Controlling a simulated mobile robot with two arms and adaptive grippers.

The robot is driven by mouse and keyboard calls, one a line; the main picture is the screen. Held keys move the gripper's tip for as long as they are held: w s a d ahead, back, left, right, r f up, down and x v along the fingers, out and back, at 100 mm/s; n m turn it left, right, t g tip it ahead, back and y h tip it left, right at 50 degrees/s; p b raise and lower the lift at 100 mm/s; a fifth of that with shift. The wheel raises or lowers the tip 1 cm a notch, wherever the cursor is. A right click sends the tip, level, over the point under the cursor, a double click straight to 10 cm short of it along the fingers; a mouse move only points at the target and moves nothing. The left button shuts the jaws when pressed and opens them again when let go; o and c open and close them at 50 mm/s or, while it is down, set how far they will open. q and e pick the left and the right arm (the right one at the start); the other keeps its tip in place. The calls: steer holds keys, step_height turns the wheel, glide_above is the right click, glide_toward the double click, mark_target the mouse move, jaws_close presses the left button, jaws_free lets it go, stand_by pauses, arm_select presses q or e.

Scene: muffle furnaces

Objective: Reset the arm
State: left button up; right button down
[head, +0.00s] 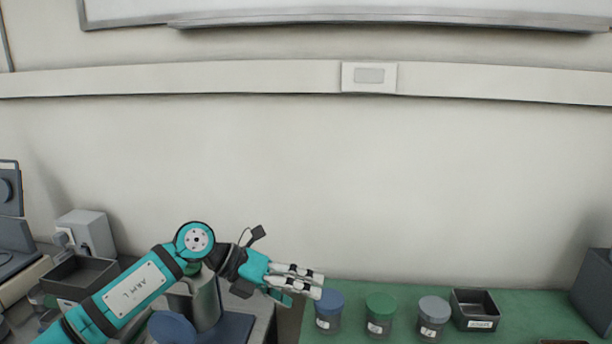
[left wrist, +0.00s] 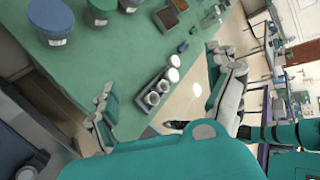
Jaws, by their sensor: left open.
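My left arm (head: 135,285), teal and black, comes in from the lower left in the head view. Its left gripper (head: 318,284) is open with nothing between the fingers. It hovers near the left end of the green mat (head: 545,300), close to the blue-lidded jar (head: 329,312); the exact gap cannot be told. In the left wrist view the two fingers of the left gripper (left wrist: 163,80) stand wide apart, with mat and floor behind them.
A green-lidded jar (head: 380,314), a grey-lidded jar (head: 433,316) and a dark open tray (head: 475,310) stand on the mat. A dark block (head: 594,290) is at the far right. Left are a grey box (head: 86,232) and another dark tray (head: 80,272).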

arm_select(q)
steer(key=s+d+r+n+t+h, duration=0.3)
steer(key=d+r+n+t+h, duration=0.3)
steer(key=r+n+t+h, duration=0.15)
steer(key=a+f+n+t+y, duration=0.5)
steer(key=a+n+y, duration=0.25)
steer(key=n, duration=0.35)
steer(key=a+f+n+t+y, duration=0.55)
steer(key=a+n+y, duration=0.2)
steer(key=n, duration=0.45)
steer(key=s+a+f+n+g+y, duration=0.35)
steer(key=s+a+f+n, duration=0.2)
steer(key=f, duration=0.45)
steer(key=s+a+f+n+g, duration=0.15)
steer(key=s+f+g, duration=0.45)
steer(key=s, duration=0.6)
steer(key=s+a+f+n+g, duration=0.1)
steer(key=s+a+f+g, duration=0.35)
steer(key=s, duration=0.75)
step_height(320, 180, down, 28)
steer(key=s+d+g, duration=0.2)
steer(key=g, duration=0.1)
steer(key=s+a+f, duration=0.3)
steer(key=s+f, duration=1.3)
steer(key=shift+g, duration=0.4)
